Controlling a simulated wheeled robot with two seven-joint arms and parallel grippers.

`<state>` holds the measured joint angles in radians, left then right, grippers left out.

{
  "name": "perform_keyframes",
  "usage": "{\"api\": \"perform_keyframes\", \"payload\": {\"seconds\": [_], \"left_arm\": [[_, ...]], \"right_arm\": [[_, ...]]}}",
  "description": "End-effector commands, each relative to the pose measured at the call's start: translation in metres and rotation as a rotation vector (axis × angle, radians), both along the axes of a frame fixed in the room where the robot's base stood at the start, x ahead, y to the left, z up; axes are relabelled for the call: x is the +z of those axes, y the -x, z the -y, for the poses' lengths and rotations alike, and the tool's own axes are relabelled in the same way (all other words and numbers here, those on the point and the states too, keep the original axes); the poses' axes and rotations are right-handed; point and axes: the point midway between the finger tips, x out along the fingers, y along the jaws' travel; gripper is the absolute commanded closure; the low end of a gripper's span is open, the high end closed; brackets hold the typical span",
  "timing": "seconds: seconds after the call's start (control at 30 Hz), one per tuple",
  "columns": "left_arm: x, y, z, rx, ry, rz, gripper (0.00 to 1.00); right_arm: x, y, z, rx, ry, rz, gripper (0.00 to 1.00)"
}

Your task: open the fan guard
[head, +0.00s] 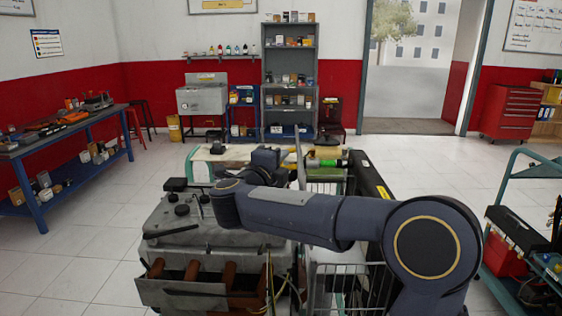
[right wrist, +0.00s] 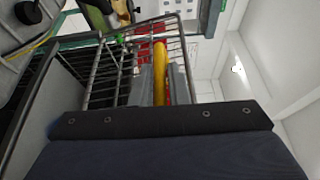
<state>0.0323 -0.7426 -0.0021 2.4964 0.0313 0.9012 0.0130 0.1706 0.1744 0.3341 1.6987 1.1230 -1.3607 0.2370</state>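The fan guard is a wire cage; its mesh (head: 345,287) shows beside the grey engine, partly behind my right arm. In the right wrist view the wire mesh (right wrist: 106,72) stands just beyond my right gripper (right wrist: 160,75). The gripper's grey fingers are close together on either side of an upright yellow bar (right wrist: 160,62), which fills the gap between them. The bar looks like a handle on the guard's frame. In the head view the right fingers are hidden or hard to make out. My left gripper is not in view.
The grey engine (head: 185,225) stands left of my right arm. A teal cart (head: 535,172) with a red box is at the right. A blue workbench (head: 60,150) stands at the far left. The tiled floor between bench and engine is clear.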

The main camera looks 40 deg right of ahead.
Motion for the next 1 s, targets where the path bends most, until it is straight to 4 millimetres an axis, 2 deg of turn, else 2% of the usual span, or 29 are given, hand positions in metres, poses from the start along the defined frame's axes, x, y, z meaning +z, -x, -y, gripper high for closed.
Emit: {"api": "perform_keyframes", "payload": {"seconds": [0.03,0.1,0.37,0.6,0.87,0.9,1.0], "left_arm": [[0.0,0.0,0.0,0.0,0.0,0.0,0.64],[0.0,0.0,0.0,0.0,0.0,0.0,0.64],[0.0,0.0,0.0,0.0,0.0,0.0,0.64],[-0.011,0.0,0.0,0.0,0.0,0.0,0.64],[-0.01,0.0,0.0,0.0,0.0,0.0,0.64],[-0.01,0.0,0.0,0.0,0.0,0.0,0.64],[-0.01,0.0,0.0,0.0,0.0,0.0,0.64]], "right_arm": [[0.0,0.0,0.0,0.0,0.0,0.0,0.92],[0.0,0.0,0.0,0.0,0.0,0.0,1.0],[0.0,0.0,0.0,0.0,-0.002,0.001,1.0],[0.009,0.016,0.018,-0.001,-0.137,0.118,1.0],[0.01,0.017,0.02,0.0,-0.152,0.126,1.0],[0.01,0.017,0.02,0.0,-0.152,0.126,0.88],[0.01,0.017,0.02,0.0,-0.151,0.127,0.75]]}}
